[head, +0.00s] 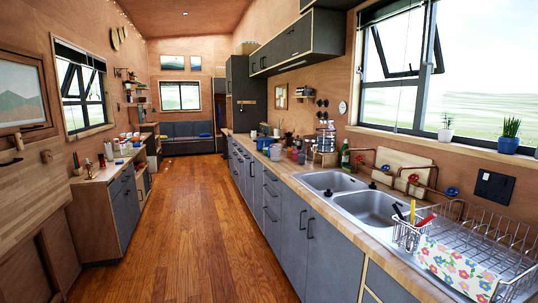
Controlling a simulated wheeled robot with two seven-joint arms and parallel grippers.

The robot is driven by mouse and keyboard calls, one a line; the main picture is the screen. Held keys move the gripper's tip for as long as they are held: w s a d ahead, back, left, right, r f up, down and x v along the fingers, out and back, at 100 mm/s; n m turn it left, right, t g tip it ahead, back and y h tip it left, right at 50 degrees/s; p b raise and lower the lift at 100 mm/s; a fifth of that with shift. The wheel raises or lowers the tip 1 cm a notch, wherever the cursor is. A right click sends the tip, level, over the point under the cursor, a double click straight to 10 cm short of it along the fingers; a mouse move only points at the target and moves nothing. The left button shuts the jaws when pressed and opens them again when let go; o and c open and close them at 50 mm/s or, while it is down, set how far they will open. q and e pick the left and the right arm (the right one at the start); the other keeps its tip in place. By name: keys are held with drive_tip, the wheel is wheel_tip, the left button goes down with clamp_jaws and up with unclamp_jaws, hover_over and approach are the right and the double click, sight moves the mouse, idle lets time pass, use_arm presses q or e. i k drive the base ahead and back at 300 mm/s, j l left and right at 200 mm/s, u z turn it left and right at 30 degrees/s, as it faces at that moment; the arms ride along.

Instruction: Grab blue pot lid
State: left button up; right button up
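I cannot clearly make out a blue pot lid. A pot-like shape with blue on it (263,143) stands on the far part of the right-hand counter, too small to tell whether it has a lid. A pale round container (276,152) stands a little nearer on the same counter. Neither of my grippers is in view.
The right-hand counter (288,173) holds a double sink (370,207) and a wire dish rack (495,250) with a flowered cloth (457,268). A lower cabinet (122,205) with small items stands on the left. The wooden floor (195,215) between them is clear toward a sofa (187,138).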

sight(265, 138)
drive_tip(key=i+j+u, duration=0.1)
drive_tip(key=i+u, duration=0.4)
drive_tip(key=i, duration=1.45)
drive_tip(key=i+z, duration=0.1)
drive_tip(key=i, duration=0.55)
drive_tip(key=i+j, duration=0.1)
drive_tip(key=i, duration=0.55)
drive_tip(key=i+j+z, duration=0.15)
drive_tip(key=i, duration=0.55)
drive_tip(key=i+j+z, duration=0.1)
drive_tip(key=i, duration=0.55)
drive_tip(key=i+j+z, duration=0.2)
drive_tip(key=i+z, duration=0.15)
drive_tip(key=i+j+z, duration=0.35)
drive_tip(key=i, duration=0.15)
drive_tip(key=i+j+z, duration=0.4)
